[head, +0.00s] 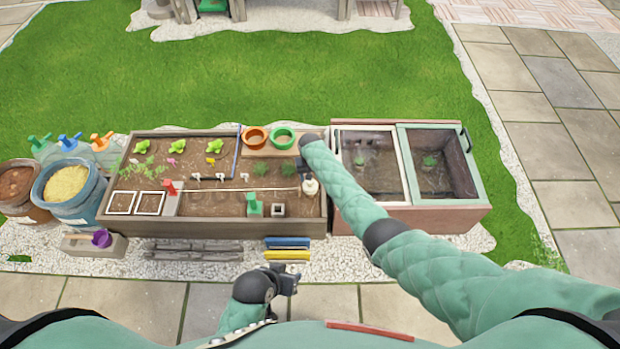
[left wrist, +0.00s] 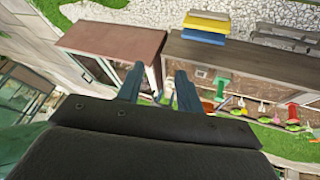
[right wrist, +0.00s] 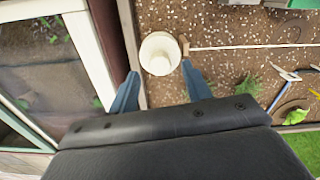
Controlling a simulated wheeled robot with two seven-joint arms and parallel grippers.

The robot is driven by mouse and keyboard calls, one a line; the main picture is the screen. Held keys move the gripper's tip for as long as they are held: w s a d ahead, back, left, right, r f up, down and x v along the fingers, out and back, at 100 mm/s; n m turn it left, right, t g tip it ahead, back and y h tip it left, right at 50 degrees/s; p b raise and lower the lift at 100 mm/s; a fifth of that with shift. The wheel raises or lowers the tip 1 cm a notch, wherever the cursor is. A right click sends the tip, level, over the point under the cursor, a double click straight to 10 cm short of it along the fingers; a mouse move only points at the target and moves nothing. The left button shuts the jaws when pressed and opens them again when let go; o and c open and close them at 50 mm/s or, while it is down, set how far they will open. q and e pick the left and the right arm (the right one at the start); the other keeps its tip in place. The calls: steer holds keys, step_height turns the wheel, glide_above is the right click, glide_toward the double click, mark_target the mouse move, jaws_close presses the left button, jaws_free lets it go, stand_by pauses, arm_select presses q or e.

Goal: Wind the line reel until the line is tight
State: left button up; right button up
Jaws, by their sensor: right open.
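The white line reel (head: 311,187) stands at the right end of the planting bed and shows as a round white top in the right wrist view (right wrist: 160,53). A pale line (head: 240,189) runs from it, looking straight, toward a red post (head: 170,187) on the left; how tight it is I cannot tell. My right gripper (head: 304,172) is open above the reel. Its fingertips (right wrist: 158,80) are apart, one to each side of the reel's near edge, with no clear grip. My left gripper (head: 290,279) is open and empty in front of the bed, its fingers apart (left wrist: 158,85).
The wooden bed (head: 220,228) holds seedlings, white frames and a green tool (head: 253,205). A glazed cold frame (head: 400,213) adjoins it on the right. Orange (head: 256,138) and green pots (head: 282,138) stand behind the reel. Yellow and blue blocks (head: 287,255) lie in front.

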step_height(320, 180, up, 5)
steer(key=shift+f, duration=0.1)
arm_select(q)
steer(key=r, duration=0.2)
steer(key=shift+s+a+r, duration=0.1)
steer(key=shift+s+r, duration=0.2)
steer(key=shift+s, duration=0.05)
steer(key=shift+f, duration=0.1)
